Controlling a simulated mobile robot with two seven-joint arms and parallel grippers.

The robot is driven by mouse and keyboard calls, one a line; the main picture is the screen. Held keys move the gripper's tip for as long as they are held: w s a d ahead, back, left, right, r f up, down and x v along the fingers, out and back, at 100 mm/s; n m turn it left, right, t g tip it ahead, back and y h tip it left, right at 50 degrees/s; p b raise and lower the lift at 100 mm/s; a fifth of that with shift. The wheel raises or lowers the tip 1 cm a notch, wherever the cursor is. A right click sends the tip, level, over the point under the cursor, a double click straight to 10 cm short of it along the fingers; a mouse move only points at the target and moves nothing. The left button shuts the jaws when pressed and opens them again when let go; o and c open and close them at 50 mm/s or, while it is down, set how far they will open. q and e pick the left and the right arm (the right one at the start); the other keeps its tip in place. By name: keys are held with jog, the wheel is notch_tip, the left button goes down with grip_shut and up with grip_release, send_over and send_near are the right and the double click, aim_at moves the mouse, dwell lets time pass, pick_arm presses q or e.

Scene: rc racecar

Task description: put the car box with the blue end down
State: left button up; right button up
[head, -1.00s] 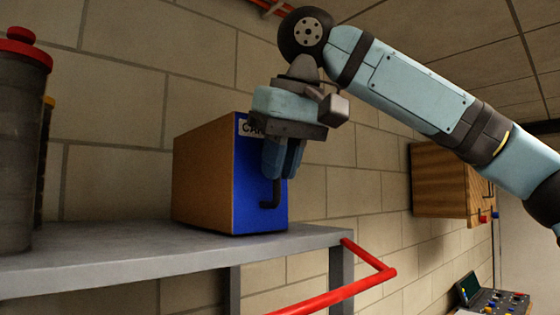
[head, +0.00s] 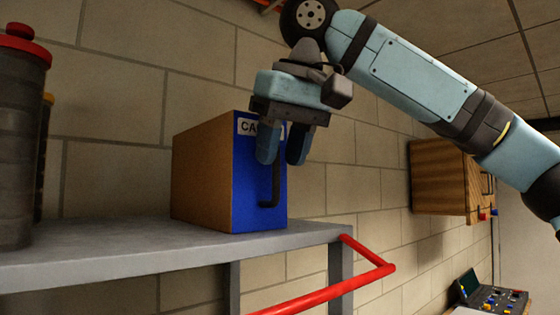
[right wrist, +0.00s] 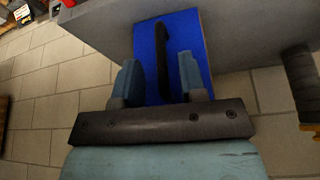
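The car box (head: 203,175) stands on a grey shelf (head: 130,249) in the head view. Its sides are brown wood and its blue end (head: 246,200) faces me, with a partly covered white label and a dark vertical handle (head: 275,186). My right gripper (head: 281,162) is in front of the blue end, fingers pointing down, open and apart from each other. In the right wrist view the handle (right wrist: 162,60) lies between the two open fingers (right wrist: 158,82), with the blue end behind it. Contact with the handle is not visible. My left gripper is not in view.
Dark canisters with red (head: 25,45) and yellow lids stand at the shelf's left. A red rail (head: 330,291) juts out from the shelf's right end. A wooden cabinet (head: 438,180) hangs on the wall at right, above a control panel (head: 490,296).

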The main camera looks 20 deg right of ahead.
jog(key=a+v, duration=0.1)
jog(key=v, duration=0.9)
jog(key=shift+s+d+r, duration=0.2)
jog(key=shift+d, duration=0.3)
